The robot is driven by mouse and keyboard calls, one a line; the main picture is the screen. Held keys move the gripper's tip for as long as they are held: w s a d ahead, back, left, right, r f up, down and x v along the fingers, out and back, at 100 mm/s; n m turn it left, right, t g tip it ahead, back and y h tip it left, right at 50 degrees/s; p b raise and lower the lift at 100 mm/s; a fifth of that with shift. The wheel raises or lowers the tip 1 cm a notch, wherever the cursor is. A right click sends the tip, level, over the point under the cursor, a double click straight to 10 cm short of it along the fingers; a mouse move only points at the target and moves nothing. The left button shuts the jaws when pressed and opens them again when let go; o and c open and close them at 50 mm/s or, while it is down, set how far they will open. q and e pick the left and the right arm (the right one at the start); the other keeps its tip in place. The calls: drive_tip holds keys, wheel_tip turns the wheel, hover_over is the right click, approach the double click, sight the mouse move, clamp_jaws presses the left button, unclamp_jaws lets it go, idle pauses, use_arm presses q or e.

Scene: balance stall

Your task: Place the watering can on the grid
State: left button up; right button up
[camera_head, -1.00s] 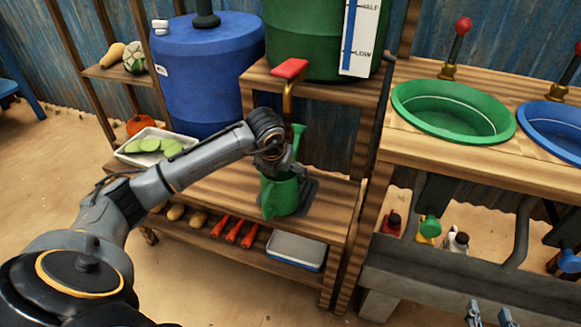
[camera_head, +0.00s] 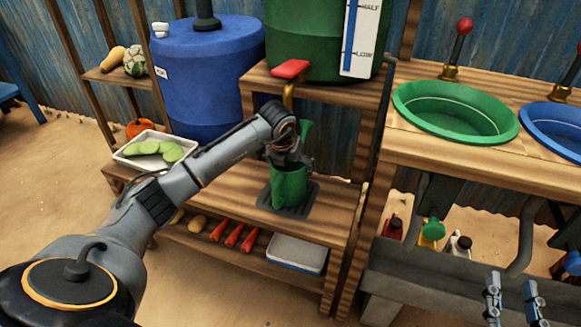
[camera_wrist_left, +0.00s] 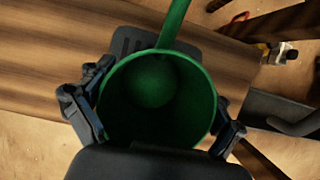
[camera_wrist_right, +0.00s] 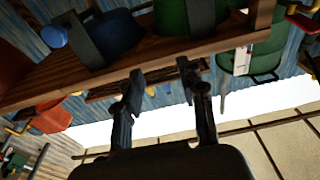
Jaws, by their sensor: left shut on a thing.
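The green watering can (camera_head: 289,187) is upright over the dark grid (camera_head: 267,203) on the wooden shelf, below the tap. Whether its base touches the grid I cannot tell. My left gripper (camera_head: 287,160) is shut on the can near its top. In the left wrist view the can (camera_wrist_left: 158,100) is seen from above, empty inside, with a finger on each side, and part of the grid (camera_wrist_left: 124,42) shows beyond it. My right gripper (camera_head: 512,300) is at the bottom right, away from the can. In the right wrist view its fingers (camera_wrist_right: 158,88) are apart with nothing between them.
A red-handled tap (camera_head: 290,70) under the green tank (camera_head: 310,40) is just above the can. A blue barrel (camera_head: 208,80) and a white tray (camera_head: 125,155) of green slices stand to the left. Carrots (camera_head: 233,236) and a lidded box (camera_head: 295,253) lie on the lower shelf.

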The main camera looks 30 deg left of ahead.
use_arm(q)
drive_tip(key=shift+f, duration=0.1)
drive_tip(key=o, duration=0.9)
drive_tip(key=shift+o, duration=0.2)
